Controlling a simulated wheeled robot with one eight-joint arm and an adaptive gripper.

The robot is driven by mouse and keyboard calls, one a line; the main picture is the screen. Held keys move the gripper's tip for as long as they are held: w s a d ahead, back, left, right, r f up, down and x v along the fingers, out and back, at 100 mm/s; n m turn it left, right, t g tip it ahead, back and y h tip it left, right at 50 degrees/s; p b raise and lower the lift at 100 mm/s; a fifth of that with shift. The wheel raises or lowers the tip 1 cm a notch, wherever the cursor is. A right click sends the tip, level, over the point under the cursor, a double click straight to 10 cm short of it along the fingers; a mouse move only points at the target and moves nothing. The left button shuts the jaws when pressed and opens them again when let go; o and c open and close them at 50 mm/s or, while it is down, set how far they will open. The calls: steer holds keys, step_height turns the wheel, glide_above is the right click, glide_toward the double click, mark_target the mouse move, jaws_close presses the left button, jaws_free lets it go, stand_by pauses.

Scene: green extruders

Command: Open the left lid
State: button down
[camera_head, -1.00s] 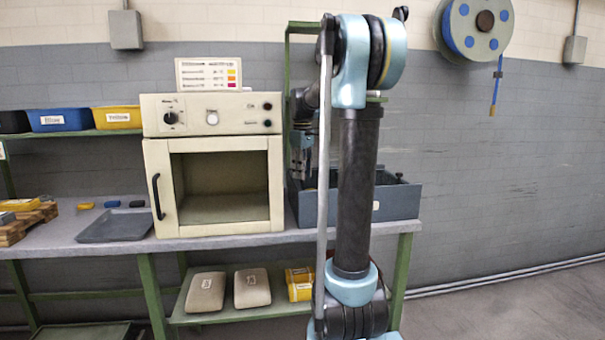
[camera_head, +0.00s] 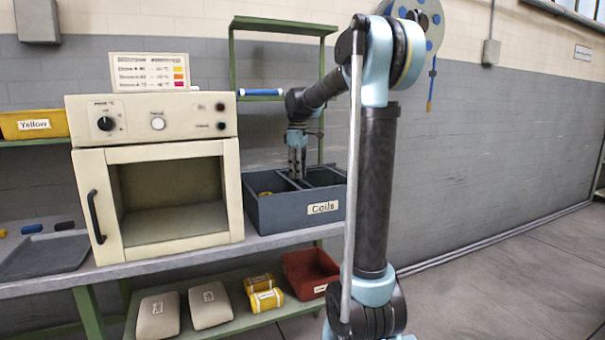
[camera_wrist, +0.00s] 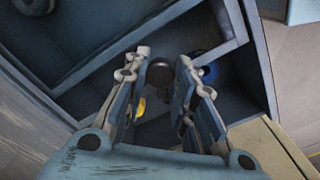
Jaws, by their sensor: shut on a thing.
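A dark blue-grey box labelled "Coils" (camera_head: 322,208) stands on the bench right of the oven. Its left compartment is uncovered and shows a yellow item (camera_head: 265,193), which also shows in the wrist view (camera_wrist: 140,107). My gripper (camera_head: 297,176) points down at the middle of the box, by the divider. In the wrist view my gripper (camera_wrist: 160,72) has its two fingers on either side of a small dark round knob (camera_wrist: 160,76) and is shut on it. A blue round item (camera_wrist: 207,70) lies in the box beside the right finger. I cannot make out the left lid's plate.
A cream oven (camera_head: 160,170) with a dark door handle stands close left of the box. A green rack frame (camera_head: 283,25) rises behind it. A grey tray (camera_head: 45,256) lies far left. A red bin (camera_head: 310,270) and yellow packs sit on the lower shelf.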

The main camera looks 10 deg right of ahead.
steer(key=shift+w+d, duration=0.15)
steer(key=shift+d, duration=0.3)
steer(key=c, duration=1.3)
jaws_free()
steer(key=shift+r, duration=0.1)
step_height(320, 180, up, 12)
